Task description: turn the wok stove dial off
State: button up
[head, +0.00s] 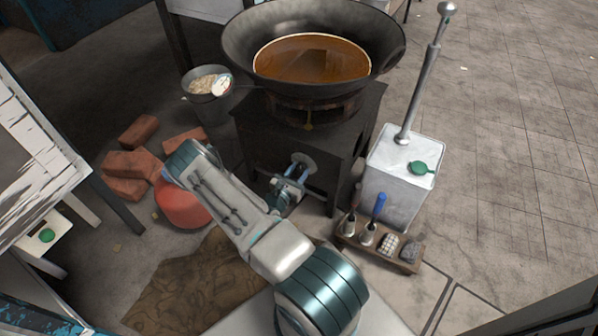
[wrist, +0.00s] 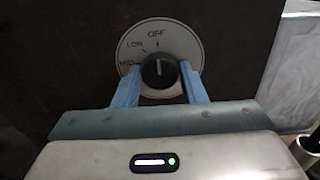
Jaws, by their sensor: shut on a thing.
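The wok stove dial (wrist: 158,72) is a black round knob on a pale plate marked OFF, LOW and MED, on the dark front of the stove (head: 345,150). Its white pointer line stands about upright, toward OFF. My gripper (wrist: 161,80) has a blue finger on each side of the knob and is shut on it. In the head view my gripper (head: 290,183) reaches the stove front, and the dial's pale plate (head: 303,161) shows just behind it. The knob itself is hidden there by the fingers.
A large wok (head: 240,45) with brown liquid sits on the stove. A white metal box (head: 395,180) with an upright rod and a small tool rack (head: 380,252) stand to the right. Bricks (head: 127,165), a red round object (head: 180,203) and a bucket (head: 207,105) are left.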

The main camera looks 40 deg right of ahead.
jog(key=o, duration=1)
jog(key=shift+s+d, duration=0.1)
jog(key=shift+s, duration=0.05)
jog(key=shift+a, duration=0.5)
jog(key=p+v, duration=0.3)
jog(key=v, duration=1)
jog(key=shift+s, duration=0.25)
jog(key=shift+d, duration=0.1)
jog(key=shift+w, duration=0.1)
